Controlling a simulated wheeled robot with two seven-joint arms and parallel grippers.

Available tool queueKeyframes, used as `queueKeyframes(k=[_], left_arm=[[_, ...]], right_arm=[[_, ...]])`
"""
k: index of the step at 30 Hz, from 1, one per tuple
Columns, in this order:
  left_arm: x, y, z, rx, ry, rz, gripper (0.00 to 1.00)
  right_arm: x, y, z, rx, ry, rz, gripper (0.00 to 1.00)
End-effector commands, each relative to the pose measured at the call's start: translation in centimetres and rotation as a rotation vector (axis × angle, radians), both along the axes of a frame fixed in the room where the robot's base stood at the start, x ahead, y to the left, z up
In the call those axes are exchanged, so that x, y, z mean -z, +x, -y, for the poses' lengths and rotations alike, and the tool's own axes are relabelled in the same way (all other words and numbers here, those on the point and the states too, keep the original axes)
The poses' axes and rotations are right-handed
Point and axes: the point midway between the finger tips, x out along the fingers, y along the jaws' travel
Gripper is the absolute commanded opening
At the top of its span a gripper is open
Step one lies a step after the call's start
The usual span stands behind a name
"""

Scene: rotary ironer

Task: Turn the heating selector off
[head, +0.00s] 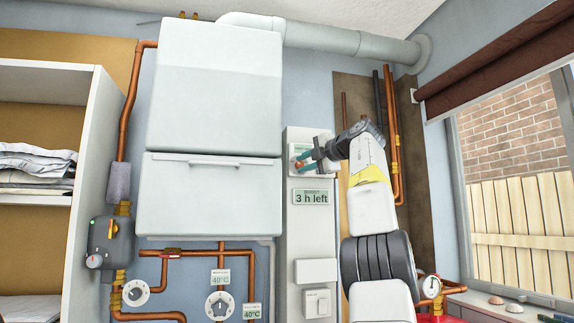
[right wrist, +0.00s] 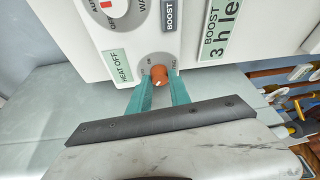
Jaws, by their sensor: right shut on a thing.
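The small orange knob (right wrist: 159,73) sits on the white control panel (right wrist: 70,30), beside a green "HEAT OFF" label (right wrist: 122,65). I take this knob to be the heating selector. My right gripper (right wrist: 160,88) has a teal finger on each side of the knob and is shut on it. In the head view my right gripper (head: 303,161) reaches the upper part of the tall white panel (head: 297,222) from the right, and its fingers largely hide the knob. The exact knob setting is too small to read. My left gripper is not in view.
A larger dial marked "AUTO" and "OFF" (right wrist: 112,6) is next to the knob. A "3 h left" display (head: 311,198) is below my right gripper. A white boiler casing (head: 215,90) stands left of the panel; copper pipes (head: 392,150) run to the right.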

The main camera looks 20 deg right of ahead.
Motion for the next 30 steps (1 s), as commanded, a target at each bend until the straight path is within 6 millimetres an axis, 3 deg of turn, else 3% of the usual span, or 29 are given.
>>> queueKeyframes(k=[12,13,15,16,30], left_arm=[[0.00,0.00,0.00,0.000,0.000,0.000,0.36],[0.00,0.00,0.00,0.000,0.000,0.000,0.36],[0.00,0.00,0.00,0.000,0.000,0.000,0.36],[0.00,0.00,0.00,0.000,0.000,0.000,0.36],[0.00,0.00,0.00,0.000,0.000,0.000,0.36]], right_arm=[[0.35,0.10,-0.13,-0.006,-0.002,-0.010,0.00],[0.36,0.11,-0.13,-0.006,-0.002,-0.011,0.30],[0.32,0.10,-0.13,-0.006,-0.002,-0.010,0.43],[0.29,0.09,-0.12,-0.005,-0.002,-0.008,0.45],[-0.15,-0.64,0.03,-0.003,-0.001,-0.003,0.45]])
